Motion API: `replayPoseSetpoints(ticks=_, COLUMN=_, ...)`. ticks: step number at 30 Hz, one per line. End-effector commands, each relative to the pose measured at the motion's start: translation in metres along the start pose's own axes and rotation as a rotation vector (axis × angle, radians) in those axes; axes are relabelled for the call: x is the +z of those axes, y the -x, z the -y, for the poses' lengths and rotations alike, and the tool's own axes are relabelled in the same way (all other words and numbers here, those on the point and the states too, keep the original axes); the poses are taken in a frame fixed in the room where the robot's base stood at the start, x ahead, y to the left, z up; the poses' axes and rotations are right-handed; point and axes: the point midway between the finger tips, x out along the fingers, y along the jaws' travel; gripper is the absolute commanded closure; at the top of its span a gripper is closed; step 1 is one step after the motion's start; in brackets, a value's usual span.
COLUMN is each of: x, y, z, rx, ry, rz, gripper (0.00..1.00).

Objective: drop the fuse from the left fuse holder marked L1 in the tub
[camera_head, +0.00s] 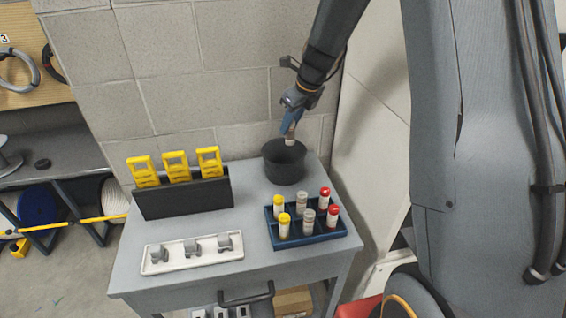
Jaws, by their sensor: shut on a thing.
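My gripper (291,130) points down above the dark round tub (285,172) at the back right of the table. It is shut on a small pale fuse (289,141), whose lower end shows below the fingers, over the tub's opening. The rest of the fuse is hidden by the fingers.
A blue rack (305,238) with several yellow, grey and red-capped cylinders stands in front of the tub. A dark box (184,200) with three yellow handled tools (176,168) stands at the back left. A block wall is close behind.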

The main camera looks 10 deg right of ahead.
Motion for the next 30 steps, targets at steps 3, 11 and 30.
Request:
replayPoseSetpoints(ticks=3, x=-0.003, y=-0.009, z=0.000, rx=0.000, ry=0.001, rz=0.000, gripper=1.00)
replayPoseSetpoints(ticks=11, x=-0.011, y=-0.031, z=-0.001, rx=0.001, ry=0.003, rz=0.000, gripper=1.00)
replayPoseSetpoints(ticks=30, x=-0.020, y=-0.052, z=-0.002, rx=0.001, ry=0.004, rz=0.000, gripper=1.00)
